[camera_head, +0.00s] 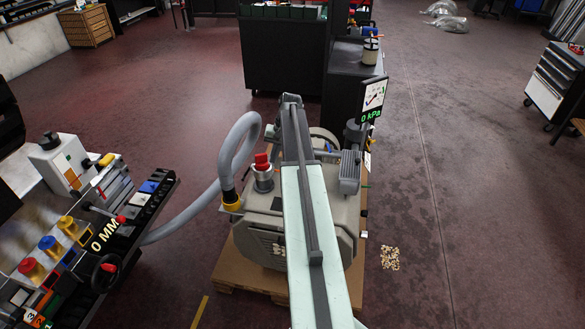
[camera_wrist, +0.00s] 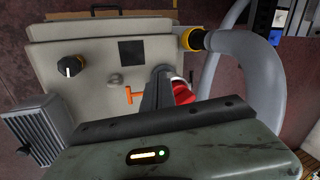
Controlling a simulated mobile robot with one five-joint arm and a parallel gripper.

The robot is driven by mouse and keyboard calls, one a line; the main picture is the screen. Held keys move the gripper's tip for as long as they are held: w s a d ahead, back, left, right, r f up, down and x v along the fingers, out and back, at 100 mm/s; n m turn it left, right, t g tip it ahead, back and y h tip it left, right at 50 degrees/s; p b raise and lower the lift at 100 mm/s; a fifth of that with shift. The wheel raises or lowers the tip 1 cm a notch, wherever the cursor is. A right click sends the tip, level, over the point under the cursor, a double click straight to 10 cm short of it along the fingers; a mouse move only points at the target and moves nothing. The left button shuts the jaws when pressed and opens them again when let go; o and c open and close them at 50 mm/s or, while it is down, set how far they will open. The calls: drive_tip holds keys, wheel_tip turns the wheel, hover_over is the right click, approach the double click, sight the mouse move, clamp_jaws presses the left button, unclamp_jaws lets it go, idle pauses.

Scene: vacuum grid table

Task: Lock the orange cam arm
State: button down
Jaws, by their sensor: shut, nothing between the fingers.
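In the wrist view, a small orange handle (camera_wrist: 129,95) shows on the beige pump housing (camera_wrist: 95,55), just left of my gripper. I cannot tell whether this is the cam arm. My gripper (camera_wrist: 160,73) is shut and empty, its dark fingers pointing over the housing. A red knob (camera_wrist: 183,92) is partly hidden behind the fingers; it also shows in the head view (camera_head: 262,160). On the grid table at left, an orange-red strip (camera_head: 44,300) lies near the front edge, too small to identify. My arm hides part of the pump in the head view.
A grey hose (camera_head: 227,160) loops left of the pump toward the table. The table holds a red knob (camera_head: 31,268), a blue one (camera_head: 48,245), a yellow one (camera_head: 70,225) and a black handwheel (camera_head: 105,272). A display (camera_head: 370,115) reads 0 kPa.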

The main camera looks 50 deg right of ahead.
drive_tip(key=s+d+m+t, duration=0.1)
drive_tip(key=s+d, duration=0.1)
drive_tip(key=d, duration=0.5)
drive_tip(key=s+d+m, duration=0.1)
drive_tip(key=s+d, duration=0.2)
drive_tip(key=d, duration=0.3)
drive_tip(key=b+x, duration=1.3)
drive_tip(key=shift+w, duration=0.3)
drive_tip(key=shift+a, duration=0.1)
